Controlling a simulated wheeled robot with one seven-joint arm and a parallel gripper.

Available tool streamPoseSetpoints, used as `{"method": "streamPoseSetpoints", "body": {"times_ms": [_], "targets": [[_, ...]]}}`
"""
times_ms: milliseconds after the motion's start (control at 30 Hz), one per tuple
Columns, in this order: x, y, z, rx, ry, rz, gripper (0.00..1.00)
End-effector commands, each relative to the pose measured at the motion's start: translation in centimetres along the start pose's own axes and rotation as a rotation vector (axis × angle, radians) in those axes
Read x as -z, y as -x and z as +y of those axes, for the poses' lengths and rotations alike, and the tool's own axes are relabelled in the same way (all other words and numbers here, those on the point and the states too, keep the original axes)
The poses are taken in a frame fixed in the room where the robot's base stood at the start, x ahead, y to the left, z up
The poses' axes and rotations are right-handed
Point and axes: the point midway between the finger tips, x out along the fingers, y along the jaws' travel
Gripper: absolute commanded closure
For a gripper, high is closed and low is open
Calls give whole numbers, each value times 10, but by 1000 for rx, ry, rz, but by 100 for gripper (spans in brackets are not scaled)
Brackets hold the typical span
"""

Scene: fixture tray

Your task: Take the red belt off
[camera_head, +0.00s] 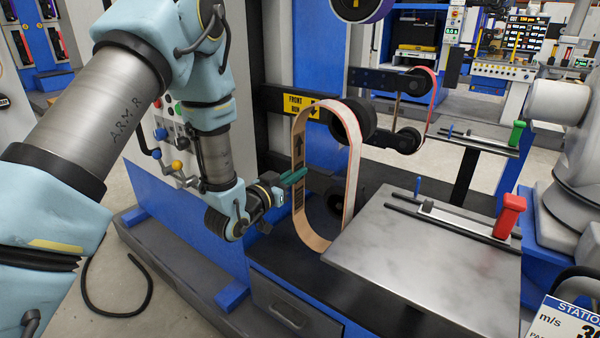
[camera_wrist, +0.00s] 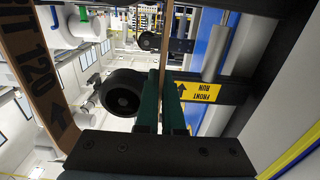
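A loose oval belt (camera_head: 300,209), tan with a printed arrow and a pale far strand, stands around the front roller area. It does not look clearly red. My gripper (camera_head: 293,176) has its green fingers at the belt's left strand. In the wrist view, the fingers (camera_wrist: 163,100) lie close on both sides of a thin tan strand and appear shut on it. Another strand of the belt (camera_wrist: 38,75), marked "120", shows at left. A belt with a red outer face (camera_head: 435,90) runs on the rear rollers, well apart from my gripper. The belt's full contact with the front rollers is hidden.
A black roller (camera_head: 352,120) and a yellow "FRONT RUN" label (camera_head: 299,105) sit beside the belt. A grey slab (camera_head: 420,270) with a red-handled clamp (camera_head: 509,215) lies to the right. A green-handled clamp (camera_head: 516,133) stands behind. Open floor shows at lower left.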

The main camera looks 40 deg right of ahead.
Motion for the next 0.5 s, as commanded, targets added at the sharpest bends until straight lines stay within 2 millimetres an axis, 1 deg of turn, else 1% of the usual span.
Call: {"method": "streamPoseSetpoints", "body": {"times_ms": [367, 500], "targets": [[0, 2, 0, 0, 0, 1, 100], [-1, 13, 0, 1, 0, -1, 100]]}}
